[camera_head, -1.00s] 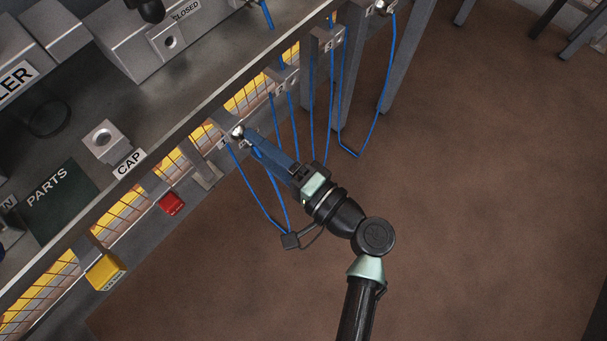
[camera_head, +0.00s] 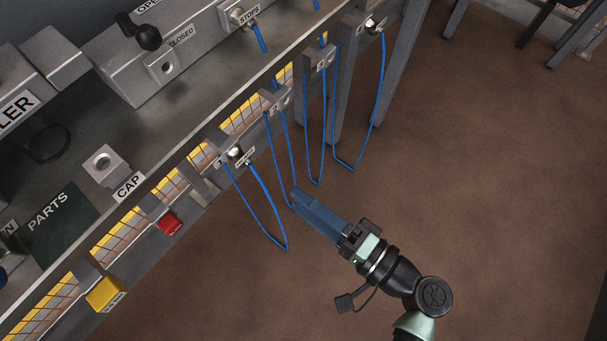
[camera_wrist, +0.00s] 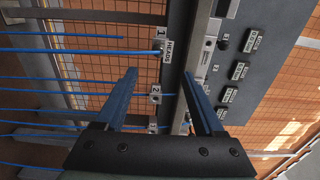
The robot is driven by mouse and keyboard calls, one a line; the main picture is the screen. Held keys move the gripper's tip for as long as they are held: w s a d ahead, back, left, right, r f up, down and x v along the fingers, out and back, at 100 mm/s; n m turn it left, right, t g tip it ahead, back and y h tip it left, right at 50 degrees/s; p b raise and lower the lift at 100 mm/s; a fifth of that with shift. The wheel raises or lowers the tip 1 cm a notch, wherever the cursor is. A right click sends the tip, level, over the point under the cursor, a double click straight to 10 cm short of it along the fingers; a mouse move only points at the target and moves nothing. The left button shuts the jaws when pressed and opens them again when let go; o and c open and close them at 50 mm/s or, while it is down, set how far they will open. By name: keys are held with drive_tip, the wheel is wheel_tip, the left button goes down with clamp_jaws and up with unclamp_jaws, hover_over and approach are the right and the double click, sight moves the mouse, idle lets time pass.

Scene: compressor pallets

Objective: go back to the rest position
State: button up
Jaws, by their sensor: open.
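My gripper (camera_head: 297,199) is open and empty, with its long blue fingers over the brown floor in front of the bench. In the head view the fingers point up-left toward the hanging blue cords. In the wrist view my gripper (camera_wrist: 159,73) shows both fingers apart with nothing between them. A blue cord loop (camera_head: 262,208) hangs from the nearest numbered block (camera_head: 232,157), left of my fingertips. Another blue cord (camera_head: 279,158) passes close to the fingertips; I cannot tell whether they touch.
More blue cords hang from block 3 (camera_head: 318,58) and the farthest block (camera_head: 364,28). A red block (camera_head: 169,222) and a yellow block (camera_head: 105,294) sit along the bench front. A grey bench leg (camera_head: 399,65) stands at the back. The brown floor (camera_head: 480,170) at right is clear.

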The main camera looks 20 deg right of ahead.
drive_tip(key=w+r+n+g+h, duration=0.1)
drive_tip(key=w+r+n+h, duration=0.1)
drive_tip(key=w+r+n, duration=0.65)
drive_tip(key=w+a+r+t+h, duration=0.15)
drive_tip(key=w+r, duration=0.35)
drive_tip(key=r, duration=0.5)
drive_tip(key=w+a+r+t+h, duration=0.1)
drive_tip(key=w+r+t+h, duration=0.3)
drive_tip(key=r, duration=0.7)
drive_tip(key=s+a+r+n+t+h, duration=0.15)
drive_tip(key=s+r+t, duration=0.35)
drive_tip(key=r, duration=0.9)
drive_tip(key=s+a+r+n+t+h, duration=0.1)
drive_tip(key=s+a+r+t+h, duration=0.2)
drive_tip(key=s+r, duration=0.75)
drive_tip(key=w+r+p, duration=0.2)
drive_tip(key=r+p, duration=1.2)
drive_tip(key=w+r+y+p, duration=0.1)
drive_tip(key=w+r+p, duration=0.1)
drive_tip(key=r+p, duration=1.1)
wheel_tip(320, 180, up, 2)
drive_tip(key=shift+w+d+r+p, duration=0.1)
drive_tip(key=shift+w+d+p, duration=0.25)
drive_tip(key=shift+d+p, duration=0.05)
